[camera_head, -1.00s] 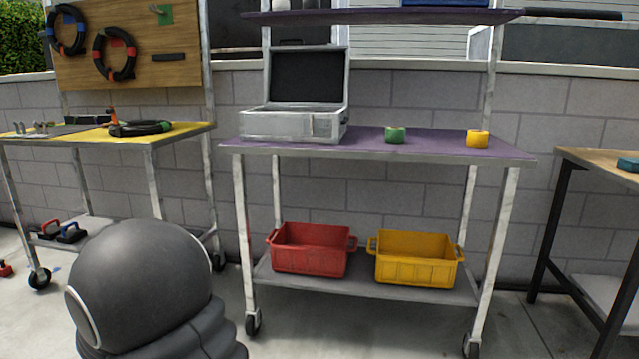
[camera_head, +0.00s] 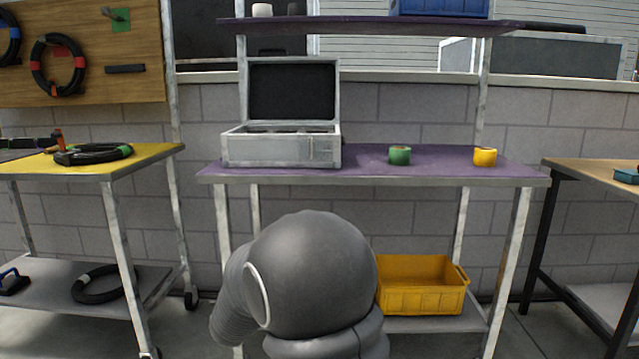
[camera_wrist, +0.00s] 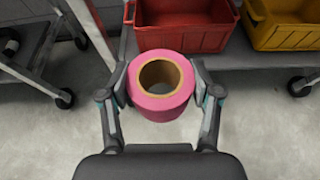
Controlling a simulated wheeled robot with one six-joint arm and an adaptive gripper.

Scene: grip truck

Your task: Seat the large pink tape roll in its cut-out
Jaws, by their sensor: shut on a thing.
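The large pink tape roll (camera_wrist: 161,106) is in the wrist view, its round opening facing the camera. My gripper (camera_wrist: 162,92) is shut on it, one finger on each side, and holds it above the grey floor. The head view shows neither the roll nor the fingers, only part of my arm. An open silver case (camera_head: 281,151) with a dark lid lining stands on the left of the purple table. Its inside is mostly hidden by the front wall, so I cannot make out the cut-outs.
A green roll (camera_head: 400,155) and a yellow roll (camera_head: 485,157) stand on the purple table (camera_head: 440,171). A yellow bin (camera_head: 420,285) and a red bin (camera_wrist: 184,27) are on the lower shelf. A yellow-topped cart (camera_head: 150,153) stands left.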

